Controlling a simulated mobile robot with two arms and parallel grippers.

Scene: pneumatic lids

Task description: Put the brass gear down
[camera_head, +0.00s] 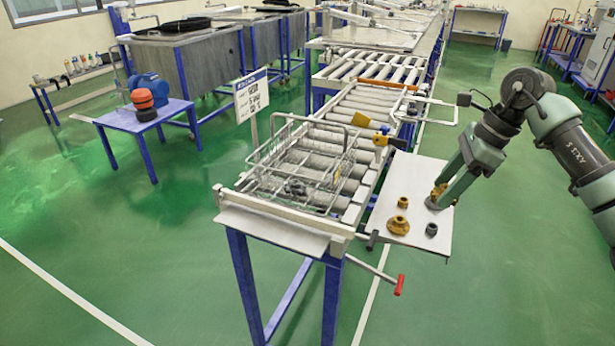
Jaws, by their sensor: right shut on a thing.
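My right gripper (438,199) is over the far right part of a white side board (416,252), pointing down. It is shut on a brass gear (436,190), which shows only partly between and behind the fingers. The gear is at or just above the board; I cannot tell whether it touches. Another brass gear-like piece (398,226) lies on the board nearer the front, with a small brass piece (403,202) behind it and a dark grey piece (431,229) to its right. My left gripper is not in view.
A roller conveyor (347,118) runs along the board's left side and carries a wire basket (301,165) with dark parts inside. A red-ended lever (399,285) sticks out below the board.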

